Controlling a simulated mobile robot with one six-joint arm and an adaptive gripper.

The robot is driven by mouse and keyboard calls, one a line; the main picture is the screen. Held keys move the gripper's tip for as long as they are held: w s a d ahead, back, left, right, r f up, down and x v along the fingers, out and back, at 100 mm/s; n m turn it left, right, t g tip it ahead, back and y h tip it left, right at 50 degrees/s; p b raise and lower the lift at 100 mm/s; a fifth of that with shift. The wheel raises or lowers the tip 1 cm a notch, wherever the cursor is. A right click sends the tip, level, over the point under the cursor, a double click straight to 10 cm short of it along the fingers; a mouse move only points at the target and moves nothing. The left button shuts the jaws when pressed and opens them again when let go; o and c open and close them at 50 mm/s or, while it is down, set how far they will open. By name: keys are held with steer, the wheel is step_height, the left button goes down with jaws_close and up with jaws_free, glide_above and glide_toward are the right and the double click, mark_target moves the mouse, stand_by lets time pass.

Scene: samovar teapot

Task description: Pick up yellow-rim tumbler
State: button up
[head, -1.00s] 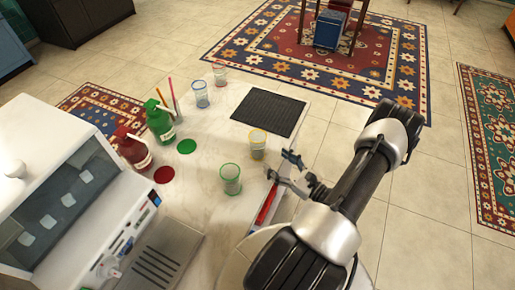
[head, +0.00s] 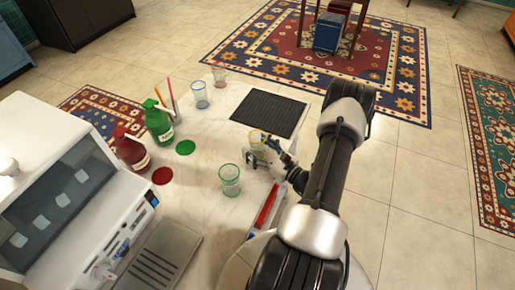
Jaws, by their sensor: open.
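The yellow-rim tumbler (head: 257,137) is a clear cup standing upright on the white table, just in front of the black ribbed mat. My gripper (head: 262,155) is open and right at the tumbler, on its near side. The gripper hides the lower part of the tumbler. I cannot tell whether the fingers touch it or reach around it.
A green-rim tumbler (head: 230,179) stands close by, nearer and to the left. Blue-rim (head: 200,95) and red-rim (head: 219,75) tumblers stand at the back. Green (head: 158,122) and red (head: 131,150) bottles, a black mat (head: 269,112) and a white machine (head: 75,195) share the table.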

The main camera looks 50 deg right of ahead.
steer(key=shift+c, duration=0.5)
steer(key=c, duration=1.1)
step_height(320, 180, up, 20)
steer(key=p, duration=0.5)
steer(key=shift+p, duration=0.35)
